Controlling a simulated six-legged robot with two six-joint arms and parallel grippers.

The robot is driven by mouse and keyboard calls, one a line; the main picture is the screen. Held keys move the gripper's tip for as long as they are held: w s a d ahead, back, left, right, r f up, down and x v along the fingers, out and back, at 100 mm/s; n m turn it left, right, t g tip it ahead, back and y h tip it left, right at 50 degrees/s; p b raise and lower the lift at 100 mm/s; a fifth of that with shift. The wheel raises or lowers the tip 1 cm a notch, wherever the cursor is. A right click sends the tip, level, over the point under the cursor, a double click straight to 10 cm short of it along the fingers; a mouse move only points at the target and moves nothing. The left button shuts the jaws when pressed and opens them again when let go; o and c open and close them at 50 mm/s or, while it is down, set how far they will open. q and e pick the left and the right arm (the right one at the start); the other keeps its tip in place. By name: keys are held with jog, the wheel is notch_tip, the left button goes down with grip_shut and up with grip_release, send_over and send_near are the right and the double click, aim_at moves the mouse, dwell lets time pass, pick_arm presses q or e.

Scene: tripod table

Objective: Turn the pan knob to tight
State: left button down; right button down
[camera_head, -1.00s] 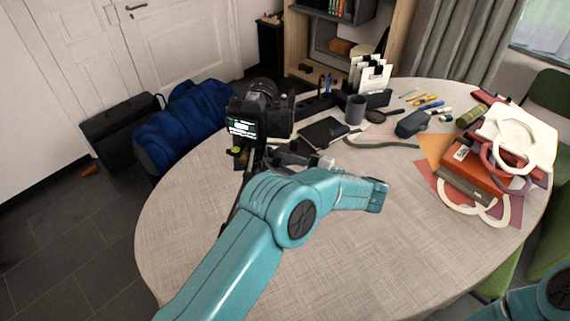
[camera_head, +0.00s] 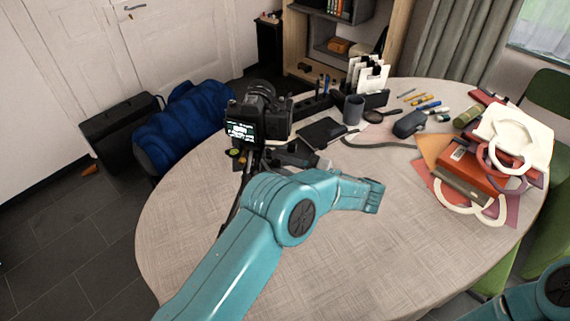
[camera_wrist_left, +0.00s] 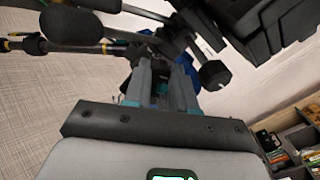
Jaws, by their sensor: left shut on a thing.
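A black camera (camera_head: 262,112) with a lit rear screen sits on a tripod head (camera_head: 246,160) at the table's left edge. My left gripper (camera_head: 276,156) reaches the head from the right, partly hidden behind my teal forearm. In the left wrist view, its two grey fingers (camera_wrist_left: 160,66) are shut on a small dark part of the head, probably the pan knob, mostly hidden between the tips. A black faceted knob (camera_wrist_left: 213,75) stands just right of the fingers, apart from them. A padded handle (camera_wrist_left: 85,25) shows at upper left. My right gripper is out of view.
The round table (camera_head: 400,240) has clear room in front and centre. A grey cup (camera_head: 353,109), a dark tablet (camera_head: 322,131) and a grey case (camera_head: 409,124) lie behind my arm.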

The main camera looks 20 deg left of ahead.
pick_arm(q)
jog(key=shift+m, duration=1.1)
jog(key=c, duration=1.2)
grip_release()
jog(key=shift+d, duration=0.15)
